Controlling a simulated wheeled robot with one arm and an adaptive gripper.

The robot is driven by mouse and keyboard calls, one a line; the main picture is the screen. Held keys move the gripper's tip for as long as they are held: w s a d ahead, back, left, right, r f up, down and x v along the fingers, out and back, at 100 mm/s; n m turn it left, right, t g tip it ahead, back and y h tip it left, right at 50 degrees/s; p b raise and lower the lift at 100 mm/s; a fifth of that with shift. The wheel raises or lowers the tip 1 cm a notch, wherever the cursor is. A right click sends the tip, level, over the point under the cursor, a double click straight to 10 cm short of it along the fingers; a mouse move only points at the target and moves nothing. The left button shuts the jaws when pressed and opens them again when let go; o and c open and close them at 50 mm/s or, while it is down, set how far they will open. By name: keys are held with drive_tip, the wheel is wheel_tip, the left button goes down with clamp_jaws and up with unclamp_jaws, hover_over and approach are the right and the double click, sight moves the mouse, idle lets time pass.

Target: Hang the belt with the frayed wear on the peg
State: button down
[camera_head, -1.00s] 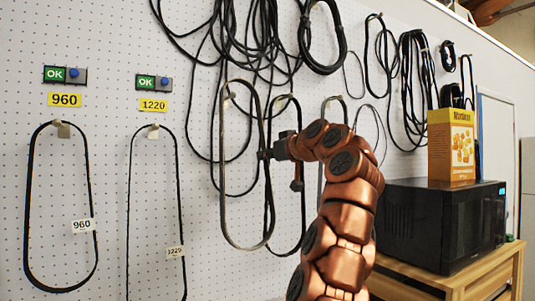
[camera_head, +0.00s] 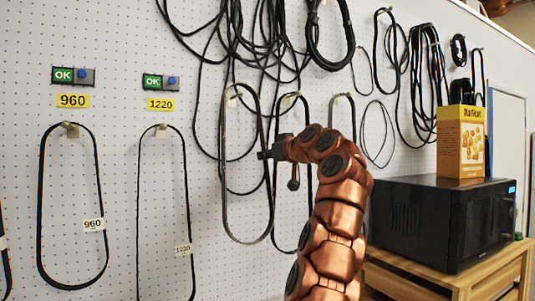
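Several thin, dark looped belts hang on a white pegboard. A greyish, lighter-looking belt (camera_head: 223,165) hangs in front of my gripper's side of the wall, its top near a peg (camera_head: 232,97). A darker belt (camera_head: 305,195) hangs to its right near another peg (camera_head: 289,98). My gripper (camera_head: 265,155) overlaps the right strand of the greyish belt. The fingers are small and dark, so I cannot tell whether they grip it. Fraying is too small to make out on any belt.
Tangled cables (camera_head: 270,40) hang above my arm. At right, a black microwave (camera_head: 420,235) on a wooden table (camera_head: 470,284) carries a yellow box (camera_head: 460,145).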

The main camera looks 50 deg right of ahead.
drive_tip(key=w+f, duration=0.1)
drive_tip(key=w+d+f, duration=0.1)
drive_tip(key=w, duration=0.1)
drive_tip(key=shift+w+d, duration=0.1)
drive_tip(key=shift+w, duration=0.1)
idle(0.5)
idle(0.5)
drive_tip(key=c, duration=1.2)
unclamp_jaws()
drive_tip(key=shift+c, duration=0.2)
